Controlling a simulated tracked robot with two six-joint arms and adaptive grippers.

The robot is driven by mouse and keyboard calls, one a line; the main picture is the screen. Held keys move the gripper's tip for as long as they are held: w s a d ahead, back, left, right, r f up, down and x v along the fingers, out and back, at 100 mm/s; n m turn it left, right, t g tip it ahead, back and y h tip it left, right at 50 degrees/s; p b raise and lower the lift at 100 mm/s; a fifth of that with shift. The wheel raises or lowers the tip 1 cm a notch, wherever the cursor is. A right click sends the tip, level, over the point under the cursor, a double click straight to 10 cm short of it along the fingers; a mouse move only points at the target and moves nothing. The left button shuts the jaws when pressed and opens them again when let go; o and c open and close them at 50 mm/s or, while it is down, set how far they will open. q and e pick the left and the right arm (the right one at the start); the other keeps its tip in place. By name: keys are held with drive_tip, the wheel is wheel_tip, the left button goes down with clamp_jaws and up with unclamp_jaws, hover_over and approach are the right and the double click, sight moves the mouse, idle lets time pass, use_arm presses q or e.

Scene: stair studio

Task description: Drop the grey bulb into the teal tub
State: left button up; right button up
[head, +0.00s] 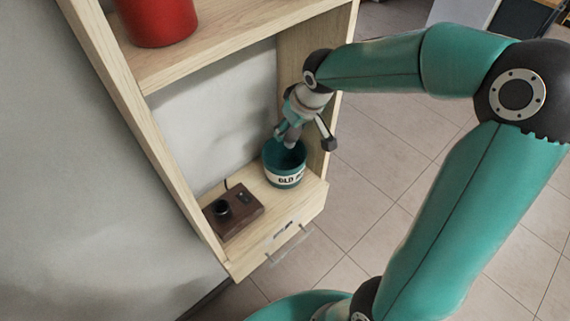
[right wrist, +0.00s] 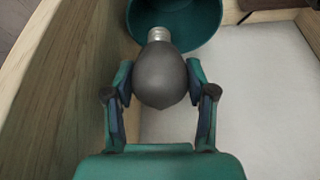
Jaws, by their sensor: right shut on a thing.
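The grey bulb (right wrist: 160,78) sits between the fingers of my right gripper (right wrist: 160,85), with its metal screw base pointing toward the tub. My right gripper (head: 290,136) is shut on the bulb. In the head view it is just above the teal tub's opening, and the bulb is mostly hidden there by the fingers. The teal tub (head: 285,170) stands upright on the lower shelf and has a pale label with dark letters. Its rim also shows at the top of the right wrist view (right wrist: 215,22). My left gripper is not in view.
A brown box (head: 246,211) with a round black socket and a cable sits left of the tub. The shelf's side panel (head: 318,150) is close to the right of my gripper. A red container (head: 158,22) stands on the upper shelf (head: 210,50). Tiled floor lies beyond.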

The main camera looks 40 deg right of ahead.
drive_tip(key=shift+f+b, duration=1.5)
drive_tip(key=shift+f, duration=0.85)
drive_tip(key=o, duration=1.3)
drive_tip(key=shift+c, duration=0.2)
drive_tip(key=shift+r, duration=0.1)
drive_tip(key=shift+s+r, duration=0.1)
drive_tip(key=shift+r, duration=0.55)
drive_tip(key=v, duration=1)
drive_tip(key=shift+s+a+r, duration=0.1)
drive_tip(key=shift+r, duration=0.05)
drive_tip(key=shift+s, duration=0.1)
